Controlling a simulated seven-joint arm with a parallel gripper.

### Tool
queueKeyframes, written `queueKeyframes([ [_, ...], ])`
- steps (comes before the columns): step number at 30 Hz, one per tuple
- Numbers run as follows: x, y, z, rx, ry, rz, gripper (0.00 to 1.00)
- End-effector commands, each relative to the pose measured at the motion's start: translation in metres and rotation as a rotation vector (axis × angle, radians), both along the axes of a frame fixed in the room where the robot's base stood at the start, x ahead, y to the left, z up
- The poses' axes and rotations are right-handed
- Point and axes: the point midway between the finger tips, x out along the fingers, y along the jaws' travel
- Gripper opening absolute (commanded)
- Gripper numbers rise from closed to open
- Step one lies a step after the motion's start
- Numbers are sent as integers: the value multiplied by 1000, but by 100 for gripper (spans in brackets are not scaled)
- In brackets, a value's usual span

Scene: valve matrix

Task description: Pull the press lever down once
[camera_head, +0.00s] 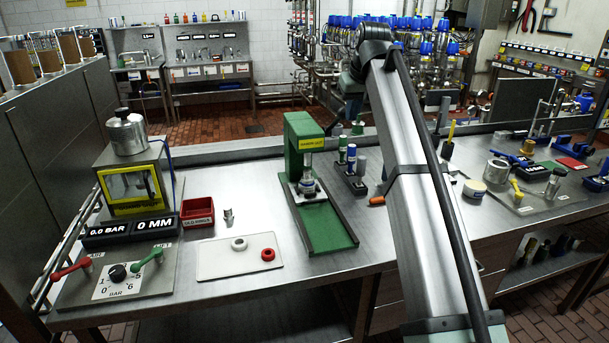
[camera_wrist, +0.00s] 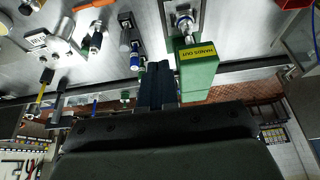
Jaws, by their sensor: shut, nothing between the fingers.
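The green press (camera_head: 300,145) stands mid-bench with a yellow label on its head and a silver fitting (camera_head: 308,186) under its ram. In the wrist view the press (camera_wrist: 198,72) appears upside down, right of my fingers. I cannot clearly make out its lever; it may be hidden by the press head or my gripper. My gripper (camera_wrist: 157,84) is shut, its two dark fingers together and empty. It is close to the press head on its right side; the pictures do not show whether it touches anything.
A rack of blue- and green-topped cylinders (camera_head: 351,170) stands just right of the press. Left are a white tray (camera_head: 215,263) with two rings, a red bin (camera_head: 198,213) and a gauge station (camera_head: 130,180). An orange-handled tool (camera_head: 377,201) lies near my arm.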

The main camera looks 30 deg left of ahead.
Motion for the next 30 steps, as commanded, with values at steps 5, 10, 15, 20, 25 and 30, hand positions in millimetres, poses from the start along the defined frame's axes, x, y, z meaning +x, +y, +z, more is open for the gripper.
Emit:
queueKeyframes([
  [5,-1,-1,15,1,-1,0,0],
  [10,-3,-3,29,1,-1,0,0],
  [15,-5,-5,42,1,-1,0,0],
  [20,-6,-6,54,1,-1,0,0],
  [25,-8,-8,65,1,-1,0,0],
  [30,-9,-9,68,1,-1,0,0],
])
